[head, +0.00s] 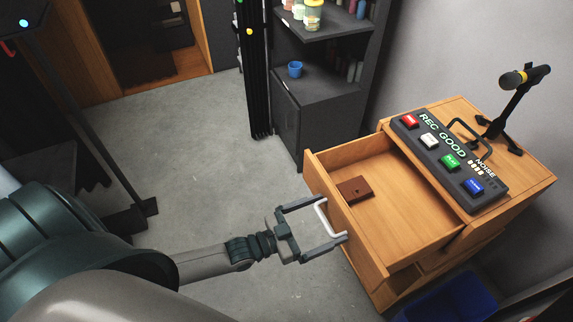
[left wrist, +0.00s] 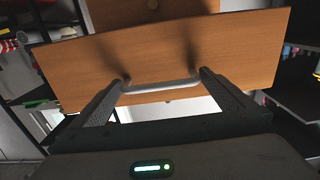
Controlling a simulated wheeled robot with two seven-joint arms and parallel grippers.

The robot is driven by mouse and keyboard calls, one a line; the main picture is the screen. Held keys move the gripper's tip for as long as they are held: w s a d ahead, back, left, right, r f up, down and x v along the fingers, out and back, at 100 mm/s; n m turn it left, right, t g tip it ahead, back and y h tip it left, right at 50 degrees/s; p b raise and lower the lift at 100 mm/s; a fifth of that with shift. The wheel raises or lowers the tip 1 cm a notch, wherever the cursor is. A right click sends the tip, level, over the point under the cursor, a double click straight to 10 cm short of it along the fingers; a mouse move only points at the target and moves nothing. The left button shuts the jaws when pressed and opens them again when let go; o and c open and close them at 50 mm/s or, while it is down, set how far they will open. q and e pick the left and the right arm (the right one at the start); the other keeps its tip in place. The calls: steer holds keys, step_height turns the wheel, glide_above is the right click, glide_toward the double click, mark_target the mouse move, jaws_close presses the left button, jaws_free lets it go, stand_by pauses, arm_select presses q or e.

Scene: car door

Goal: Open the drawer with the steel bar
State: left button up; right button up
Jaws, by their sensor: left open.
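The wooden drawer (head: 388,217) is pulled out of its cabinet, and its inside shows. A brown flat object (head: 354,189) lies in it. The pale steel bar (head: 325,219) is on the drawer's front; it also shows in the left wrist view (left wrist: 163,86) against the wooden front (left wrist: 160,52). My left gripper (head: 332,218) is open at the bar, one finger near each end of it. In the left wrist view the left gripper (left wrist: 163,80) has the bar spanning between its fingertips; I cannot tell whether they touch it. My right gripper is not in view.
A button panel (head: 450,160) and a microphone (head: 514,78) stand on the cabinet top. A blue bin (head: 450,300) is at the cabinet's lower right. A dark shelf (head: 320,95) with a blue cup (head: 295,69) stands behind.

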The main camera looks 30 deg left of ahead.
arm_select(q)
steer(key=shift+s+a, duration=0.1)
steer(key=b+v, duration=0.4)
steer(key=v, duration=1.3)
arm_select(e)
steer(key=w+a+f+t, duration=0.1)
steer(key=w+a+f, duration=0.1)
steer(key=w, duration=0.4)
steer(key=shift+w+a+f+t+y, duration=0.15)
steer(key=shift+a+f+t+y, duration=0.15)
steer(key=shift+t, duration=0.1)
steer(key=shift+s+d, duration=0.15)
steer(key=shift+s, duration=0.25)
